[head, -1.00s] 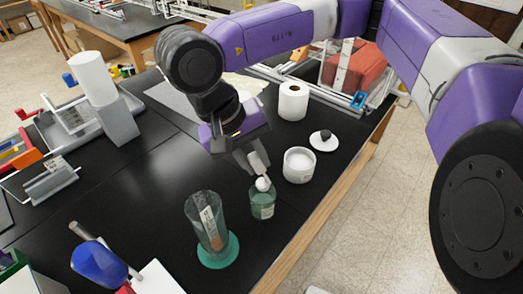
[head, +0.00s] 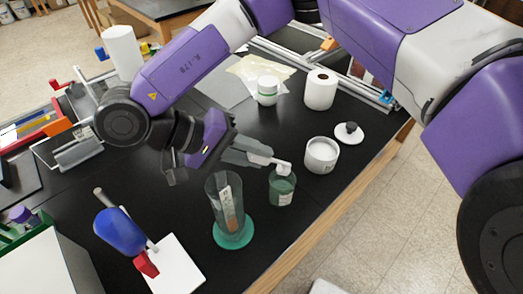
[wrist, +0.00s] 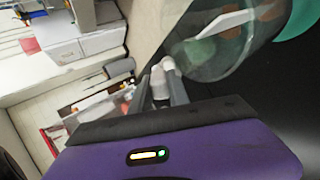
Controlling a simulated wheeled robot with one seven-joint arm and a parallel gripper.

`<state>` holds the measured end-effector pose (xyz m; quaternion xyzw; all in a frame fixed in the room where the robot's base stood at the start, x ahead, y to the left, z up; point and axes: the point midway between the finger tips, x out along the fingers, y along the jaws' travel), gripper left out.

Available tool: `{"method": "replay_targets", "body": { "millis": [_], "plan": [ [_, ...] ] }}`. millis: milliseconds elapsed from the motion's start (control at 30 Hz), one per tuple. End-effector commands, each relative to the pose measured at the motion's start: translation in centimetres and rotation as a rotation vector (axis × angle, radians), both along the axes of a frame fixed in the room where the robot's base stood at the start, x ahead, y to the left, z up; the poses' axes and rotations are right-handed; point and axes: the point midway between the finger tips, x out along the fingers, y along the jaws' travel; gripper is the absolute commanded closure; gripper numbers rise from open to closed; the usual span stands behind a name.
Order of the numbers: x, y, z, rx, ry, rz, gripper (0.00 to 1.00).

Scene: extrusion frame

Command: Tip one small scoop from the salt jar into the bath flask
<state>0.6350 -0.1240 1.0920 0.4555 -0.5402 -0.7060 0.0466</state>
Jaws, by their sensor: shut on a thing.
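My gripper (head: 255,153) is shut on the white handle of a small scoop (head: 284,167). The scoop's bowl is at the mouth of a small glass vessel with green liquid and a pale label, which I take as the bath flask (head: 283,189). I cannot tell whether salt is in the bowl or whether it touches the rim. The open white salt jar (head: 321,156) stands to the right. In the wrist view the fingers (wrist: 163,82) hold the white handle.
A tall clear glass (head: 225,205) on a teal disc stands close to the left of the flask. A blue-and-red tool (head: 122,233) is front left.

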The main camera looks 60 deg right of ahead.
Motion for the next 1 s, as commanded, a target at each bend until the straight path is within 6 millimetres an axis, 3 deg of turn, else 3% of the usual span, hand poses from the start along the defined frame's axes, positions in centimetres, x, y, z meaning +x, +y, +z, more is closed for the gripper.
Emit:
{"method": "replay_targets", "body": {
  "millis": [1000],
  "plan": [
    [1.6,1.6,-2.8,-0.305,0.315,0.001,1.00]
  ]
}}
